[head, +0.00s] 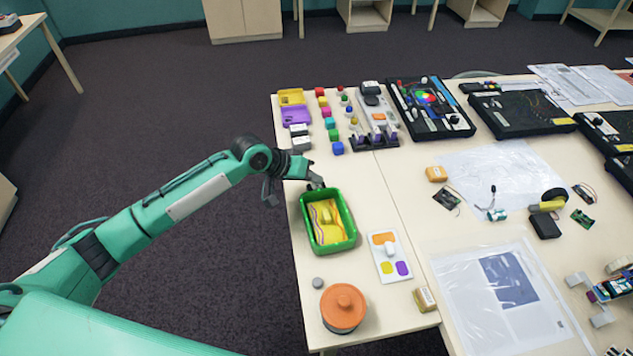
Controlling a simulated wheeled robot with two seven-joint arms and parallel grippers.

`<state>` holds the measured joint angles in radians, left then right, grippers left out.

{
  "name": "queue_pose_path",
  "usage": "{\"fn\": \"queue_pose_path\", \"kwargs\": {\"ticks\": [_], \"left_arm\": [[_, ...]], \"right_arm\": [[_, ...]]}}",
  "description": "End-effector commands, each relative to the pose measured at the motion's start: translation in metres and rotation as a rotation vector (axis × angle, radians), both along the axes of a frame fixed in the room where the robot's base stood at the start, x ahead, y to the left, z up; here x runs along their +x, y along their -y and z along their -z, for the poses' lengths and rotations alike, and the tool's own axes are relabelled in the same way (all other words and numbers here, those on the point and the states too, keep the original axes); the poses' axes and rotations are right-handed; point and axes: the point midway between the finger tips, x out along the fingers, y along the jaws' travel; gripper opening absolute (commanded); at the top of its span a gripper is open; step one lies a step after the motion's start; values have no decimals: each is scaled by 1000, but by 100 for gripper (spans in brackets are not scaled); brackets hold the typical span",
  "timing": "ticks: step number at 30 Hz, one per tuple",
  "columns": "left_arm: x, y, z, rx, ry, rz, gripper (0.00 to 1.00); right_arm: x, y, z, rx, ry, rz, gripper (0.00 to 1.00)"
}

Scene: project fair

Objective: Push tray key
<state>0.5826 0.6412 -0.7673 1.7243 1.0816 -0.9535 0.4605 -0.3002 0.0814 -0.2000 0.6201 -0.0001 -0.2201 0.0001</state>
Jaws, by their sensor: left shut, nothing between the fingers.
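My left gripper (317,183) is shut and empty. It points down close to the far rim of a green tray (351,237); I cannot tell whether it touches the rim. The tray stands near the table's left edge and holds yellow items with cords. A white panel (377,253) lies to the right of the tray. It bears an orange patch, a pale raised knob, and yellow and purple patches at its near end. No part is clearly readable as a tray key. My right gripper is not in view.
An orange-lidded pot (343,305) and a small grey disc (318,283) stand nearer on the table (295,215). Coloured blocks (327,111) and a purple box (295,114) lie beyond my gripper. Electronics boards and sheets cover the right side.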

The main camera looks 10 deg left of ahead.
Motion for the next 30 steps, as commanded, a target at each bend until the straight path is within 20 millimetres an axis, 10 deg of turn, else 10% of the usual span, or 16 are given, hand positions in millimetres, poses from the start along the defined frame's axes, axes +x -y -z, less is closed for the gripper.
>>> {"fn": "queue_pose_path", "kwargs": {"ticks": [14,30], "left_arm": [[0,0,-7,0,0,0,0],[0,0,-60,0,0,0,0]], "right_arm": [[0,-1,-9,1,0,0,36],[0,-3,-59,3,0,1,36]]}}
